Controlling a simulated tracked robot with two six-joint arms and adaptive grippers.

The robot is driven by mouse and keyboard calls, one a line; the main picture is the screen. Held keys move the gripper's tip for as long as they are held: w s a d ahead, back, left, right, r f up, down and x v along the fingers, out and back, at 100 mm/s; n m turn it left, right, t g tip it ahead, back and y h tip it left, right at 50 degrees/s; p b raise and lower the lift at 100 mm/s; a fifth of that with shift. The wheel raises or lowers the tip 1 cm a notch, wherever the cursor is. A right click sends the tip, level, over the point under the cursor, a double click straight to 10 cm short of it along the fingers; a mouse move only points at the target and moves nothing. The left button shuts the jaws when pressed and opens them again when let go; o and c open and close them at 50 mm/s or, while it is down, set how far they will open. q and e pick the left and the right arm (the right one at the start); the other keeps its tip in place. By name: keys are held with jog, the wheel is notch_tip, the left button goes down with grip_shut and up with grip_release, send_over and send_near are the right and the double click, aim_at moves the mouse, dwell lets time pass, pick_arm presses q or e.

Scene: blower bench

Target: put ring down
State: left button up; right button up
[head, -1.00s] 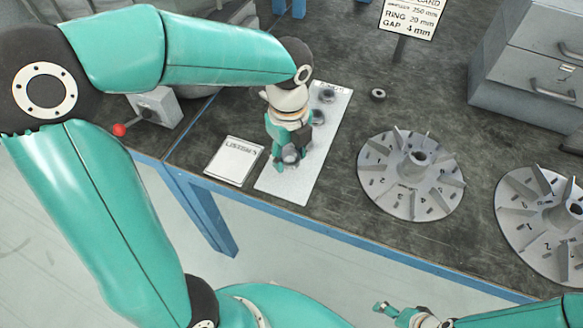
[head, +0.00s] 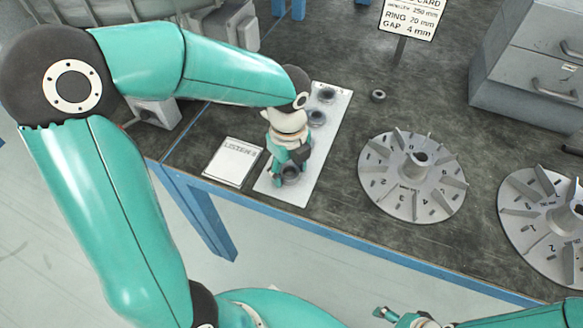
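My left gripper (head: 289,176) points down over the near end of a white strip (head: 322,150). Its fingers are at a dark grey ring (head: 290,174) and appear shut on it. Whether this ring touches the strip is hard to tell. Two more dark rings, a middle one (head: 316,118) and a far one (head: 326,94), sit on the strip behind it, partly beside my wrist. My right gripper (head: 385,312) is low at the bottom edge, away from the bench things; its opening is too small to judge.
A small loose dark ring (head: 378,96) lies on the dark bench. A finned impeller (head: 412,182) and another one (head: 548,222) lie to the right. A white labelled card (head: 233,163) is left of the strip. A sign (head: 410,17) and grey drawers (head: 535,70) stand behind.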

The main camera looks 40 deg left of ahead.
pick_arm(q)
jog(key=shift+o, duration=0.7)
jog(key=shift+r+p, duration=0.3)
jog(key=shift+r, duration=0.2)
notch_tip(320, 180, up, 12)
jog(key=p, duration=0.2)
jog(key=shift+f, duration=0.2)
